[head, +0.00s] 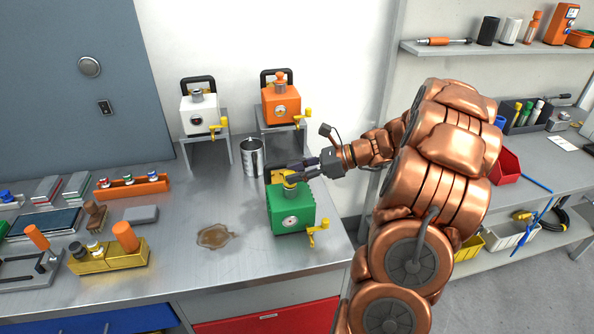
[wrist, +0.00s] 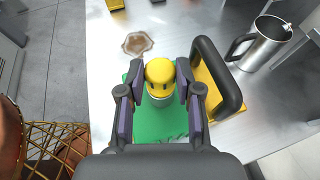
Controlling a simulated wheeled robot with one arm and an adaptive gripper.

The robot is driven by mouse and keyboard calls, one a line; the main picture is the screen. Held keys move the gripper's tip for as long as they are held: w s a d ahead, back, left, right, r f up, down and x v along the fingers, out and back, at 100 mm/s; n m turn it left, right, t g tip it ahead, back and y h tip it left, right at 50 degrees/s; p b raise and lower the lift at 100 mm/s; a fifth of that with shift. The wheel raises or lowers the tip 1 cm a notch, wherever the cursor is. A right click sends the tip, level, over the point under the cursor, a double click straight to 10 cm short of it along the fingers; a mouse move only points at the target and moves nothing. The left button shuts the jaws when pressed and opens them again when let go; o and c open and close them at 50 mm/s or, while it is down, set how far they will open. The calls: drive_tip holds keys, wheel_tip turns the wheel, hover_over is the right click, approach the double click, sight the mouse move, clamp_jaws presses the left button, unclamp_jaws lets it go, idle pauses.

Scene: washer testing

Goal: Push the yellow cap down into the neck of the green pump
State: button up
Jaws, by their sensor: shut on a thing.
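The green pump (head: 290,218) stands near the front right of the steel table, with a yellow crank on its right side and a black handle behind. In the wrist view its green top (wrist: 142,122) lies below my gripper. My gripper (head: 291,177) is over the pump's neck and shut on the yellow cap (wrist: 160,75), with one finger on each side. The cap sits upright at the grey neck (wrist: 163,100). How deep it is in the neck I cannot tell. In the head view the fingers hide most of the cap.
A metal mug (head: 252,158) stands behind the pump. A white pump (head: 200,115) and an orange pump (head: 281,104) stand on raised stands at the back. A brown spill (head: 214,236) lies to the left, with bare table around it.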

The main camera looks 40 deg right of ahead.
idle(0.3)
drive_tip(key=o, duration=1)
drive_tip(key=shift+d, duration=0.1)
drive_tip(key=v, duration=1.2)
drive_tip(key=s+a+n+g+h, duration=0.1)
drive_tip(key=s+a+n+g, duration=0.2)
drive_tip(key=a, duration=0.5)
drive_tip(key=a+n+g+h, duration=0.1)
drive_tip(key=a+n+g, duration=0.3)
drive_tip(key=a, duration=0.5)
drive_tip(key=s+a+n+g, duration=0.1)
drive_tip(key=s+a+n, duration=0.1)
drive_tip(key=a+n, duration=0.45)
drive_tip(key=s+a+f+n+h, duration=0.1)
drive_tip(key=s+a+n+h, duration=0.1)
drive_tip(key=s, duration=0.4)
drive_tip(key=s+a+f+n+g+h, duration=0.1)
drive_tip(key=s+a+n+h, duration=0.1)
drive_tip(key=s+n+h, duration=0.2)
drive_tip(key=s+a+f+n+g+h, duration=0.1)
drive_tip(key=s+a+n+h, duration=0.1)
drive_tip(key=s+n, duration=0.4)
drive_tip(key=shift+s+a+f+h, duration=0.15)
drive_tip(key=shift+s+h, duration=0.25)
drive_tip(key=shift+s, duration=0.9)
